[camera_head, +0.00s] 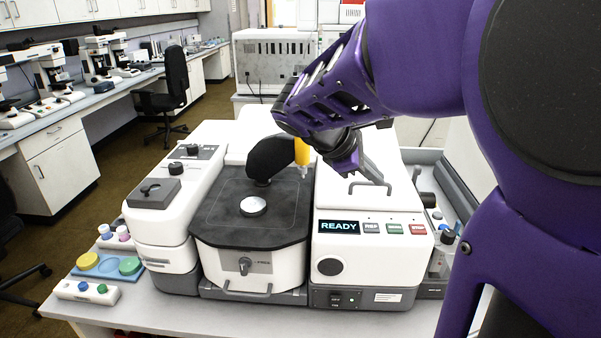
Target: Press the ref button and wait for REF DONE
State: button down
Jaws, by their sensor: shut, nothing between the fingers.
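The ref button (372,228) is a grey key marked REF on the front panel of the white microscope unit at the right. My gripper (381,186) is above and behind the ref button, beside a grey handle on the unit's top, apart from the button. Its fingers are shut and look empty. My purple arm reaches in from the right and hides part of the unit's back.
A blue tray (108,272) and small vials stand at the bench's left. A grey bin (436,160) is at the right.

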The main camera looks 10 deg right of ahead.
jog(key=shift+f, duration=0.1)
jog(key=b, duration=0.7)
send_over(366, 228)
notch_tip(366, 228, down, 7)
jog(key=shift+r, duration=0.15)
jog(key=shift+f, duration=0.95)
jog(key=shift+f, duration=0.1)
dwell(0.8)
jog(key=shift+f, duration=0.35)
jog(key=shift+f, duration=0.35)
dwell(0.5)
jog(key=shift+r+p, duration=0.1)
jog(key=shift+p, duration=0.25)
jog(key=shift+r+p, duration=0.6)
jog(key=shift+r, duration=0.1)
jog(key=shift+r, duration=0.1)
